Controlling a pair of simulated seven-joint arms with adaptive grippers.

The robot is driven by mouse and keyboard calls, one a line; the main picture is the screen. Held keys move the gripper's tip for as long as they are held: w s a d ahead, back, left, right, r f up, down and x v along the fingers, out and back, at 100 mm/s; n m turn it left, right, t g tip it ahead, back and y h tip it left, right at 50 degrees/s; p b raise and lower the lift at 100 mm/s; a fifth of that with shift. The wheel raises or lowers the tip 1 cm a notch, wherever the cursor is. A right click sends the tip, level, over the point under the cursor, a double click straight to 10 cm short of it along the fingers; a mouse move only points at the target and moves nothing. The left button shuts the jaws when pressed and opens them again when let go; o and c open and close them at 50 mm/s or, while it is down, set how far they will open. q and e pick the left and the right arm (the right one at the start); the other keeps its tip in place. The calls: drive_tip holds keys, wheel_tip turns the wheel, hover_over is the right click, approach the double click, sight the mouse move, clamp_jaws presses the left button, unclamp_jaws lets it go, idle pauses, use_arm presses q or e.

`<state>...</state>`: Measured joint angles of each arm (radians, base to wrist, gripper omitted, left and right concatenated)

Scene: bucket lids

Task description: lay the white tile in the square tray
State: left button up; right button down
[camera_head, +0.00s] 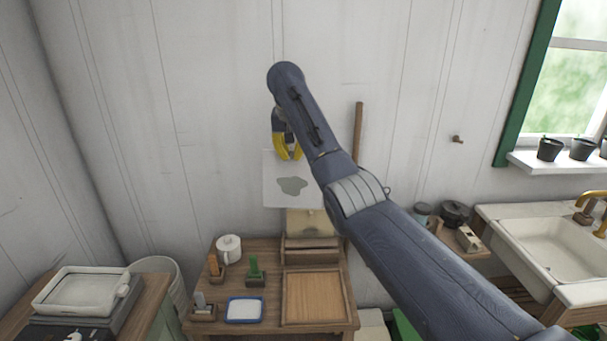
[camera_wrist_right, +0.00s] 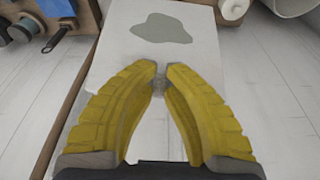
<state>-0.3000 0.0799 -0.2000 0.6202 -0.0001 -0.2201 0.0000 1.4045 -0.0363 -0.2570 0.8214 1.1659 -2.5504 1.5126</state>
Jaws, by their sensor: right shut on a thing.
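The white tile (camera_head: 275,199), a pale square sheet with a grey blotch, hangs in the air above the back of the wooden table. My right gripper (camera_head: 288,156), with yellow fingers, is shut on the tile near its upper edge. In the right wrist view the yellow fingertips (camera_wrist_right: 160,70) close on a small grey part over the tile (camera_wrist_right: 110,62); the blotch lies beyond them. My right arm covers part of the tile's right side. The square tray (camera_head: 285,297), wooden and shallow, lies at the table's front right and looks empty. My left gripper is out of view.
A white mug (camera_head: 229,249), an orange-handled tool (camera_head: 213,266), a green-handled tool (camera_head: 255,270) and a blue-rimmed dish (camera_head: 244,310) stand left of the tray. A wooden box (camera_head: 310,249) stands behind it. A sink (camera_head: 553,246) is at the far right.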

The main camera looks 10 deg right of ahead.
drive_tip(key=s+a+r+n+g, duration=0.1)
drive_tip(key=s+a+r+g, duration=0.1)
drive_tip(key=s+a+r, duration=0.5)
drive_tip(key=s+d+f+n+g, duration=0.3)
drive_tip(key=s+d+f, duration=0.1)
drive_tip(key=s+f, duration=0.7)
drive_tip(key=s+d+f+n+g, duration=0.2)
drive_tip(key=s+d+f+n, duration=0.15)
drive_tip(key=s+f, duration=0.7)
drive_tip(key=w+d+f+n+t, duration=0.1)
drive_tip(key=f+n+t, duration=0.6)
drive_tip(key=n, duration=0.8)
drive_tip(key=w+f+n+t+h, duration=0.1)
drive_tip(key=w+f+n+t, duration=0.3)
drive_tip(key=f+n+t, duration=0.4)
drive_tip(key=shift+w+d+f+n+h, duration=0.15)
drive_tip(key=shift+d+f+n+h, duration=0.2)
drive_tip(key=shift+f+n, duration=2.95)
